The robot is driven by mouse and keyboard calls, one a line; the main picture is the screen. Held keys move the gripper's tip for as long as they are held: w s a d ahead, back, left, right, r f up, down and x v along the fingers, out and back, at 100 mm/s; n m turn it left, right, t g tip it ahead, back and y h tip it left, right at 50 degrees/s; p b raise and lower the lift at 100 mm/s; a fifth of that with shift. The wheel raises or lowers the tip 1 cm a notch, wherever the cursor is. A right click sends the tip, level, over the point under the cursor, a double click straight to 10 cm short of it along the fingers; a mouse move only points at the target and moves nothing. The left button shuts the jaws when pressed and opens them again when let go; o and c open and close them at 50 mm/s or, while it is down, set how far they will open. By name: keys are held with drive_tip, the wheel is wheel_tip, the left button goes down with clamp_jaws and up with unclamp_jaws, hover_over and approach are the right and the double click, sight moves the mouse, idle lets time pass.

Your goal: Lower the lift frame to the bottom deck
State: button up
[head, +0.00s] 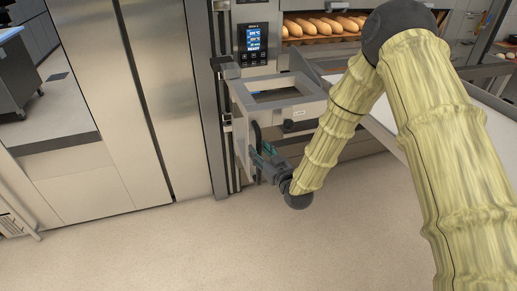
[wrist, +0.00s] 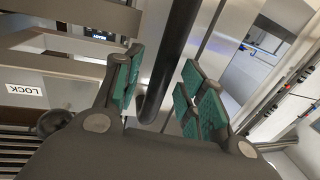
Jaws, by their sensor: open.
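The lift frame (head: 312,104) is a grey open-topped rectangular frame at the oven front in the head view. It is mounted beside upright rails. A dark, roughly upright handle bar (head: 256,137) is on its near left side. My gripper (head: 263,158) is at the lower part of this bar. In the wrist view the dark bar (wrist: 177,40) runs between my two green-padded fingers. The fingers are open, with visible gaps beside the bar. The frame carries a LOCK label (wrist: 24,89) and a dark round knob (wrist: 53,122) at the left of the wrist view.
A control panel (head: 255,40) with a lit blue screen is above the frame. Loaves (head: 320,25) lie in a lit oven deck behind it. Tall steel doors (head: 155,90) stand at the left. The floor (head: 180,250) in front is clear.

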drive_tip(key=shift+w+a, duration=0.3)
drive_tip(key=shift+w, duration=0.2)
clamp_jaws()
wheel_tip(320, 180, down, 32)
drive_tip(key=b, duration=1.7)
drive_tip(key=shift+f+b, duration=0.2)
drive_tip(key=shift+b, duration=0.2)
unclamp_jaws()
drive_tip(key=v, duration=1.2)
